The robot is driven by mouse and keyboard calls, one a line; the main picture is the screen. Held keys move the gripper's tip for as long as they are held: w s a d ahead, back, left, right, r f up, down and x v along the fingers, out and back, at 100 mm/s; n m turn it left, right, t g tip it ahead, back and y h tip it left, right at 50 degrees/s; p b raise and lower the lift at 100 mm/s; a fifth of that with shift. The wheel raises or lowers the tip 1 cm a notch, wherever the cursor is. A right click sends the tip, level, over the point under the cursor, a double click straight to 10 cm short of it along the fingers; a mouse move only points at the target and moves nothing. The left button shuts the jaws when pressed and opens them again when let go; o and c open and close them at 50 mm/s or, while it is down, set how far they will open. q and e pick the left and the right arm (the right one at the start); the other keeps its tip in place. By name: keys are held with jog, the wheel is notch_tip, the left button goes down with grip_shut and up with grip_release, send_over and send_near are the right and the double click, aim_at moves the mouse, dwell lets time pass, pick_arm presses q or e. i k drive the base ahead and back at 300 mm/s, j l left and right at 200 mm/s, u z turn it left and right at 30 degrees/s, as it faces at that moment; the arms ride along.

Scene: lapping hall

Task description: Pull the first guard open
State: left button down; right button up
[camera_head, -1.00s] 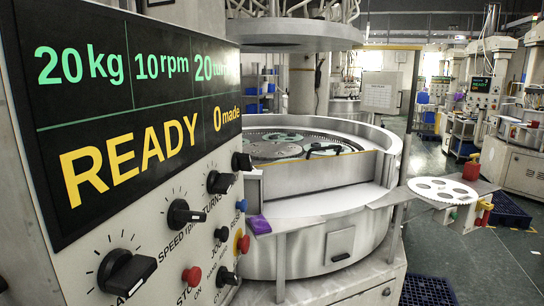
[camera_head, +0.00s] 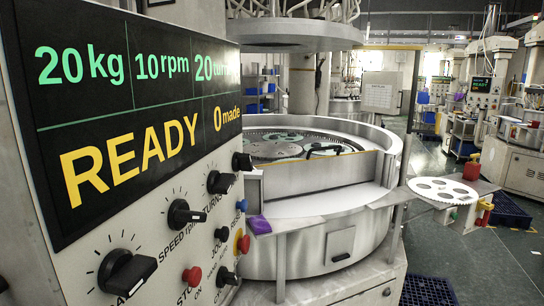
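A low guard panel (camera_head: 310,177), pale with a yellow top edge, stands upright across the front of the round lapping machine (camera_head: 318,242). A black curved bar (camera_head: 325,149) shows just above its top edge; I cannot tell whether it is the guard's handle. Behind the panel lies the lapping plate with toothed carriers (camera_head: 277,149). The large control panel (camera_head: 130,120) at the left reads READY, 20 kg, 10 rpm and 0 made. It hides the machine's left side. Neither of my grippers is in view.
A purple cloth (camera_head: 259,224) lies on a front ledge. A dark grate (camera_head: 427,291) lies on the floor.

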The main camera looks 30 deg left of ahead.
aim_at(283, 179)
jog(key=i+u, duration=0.15)
jog(key=u, duration=0.75)
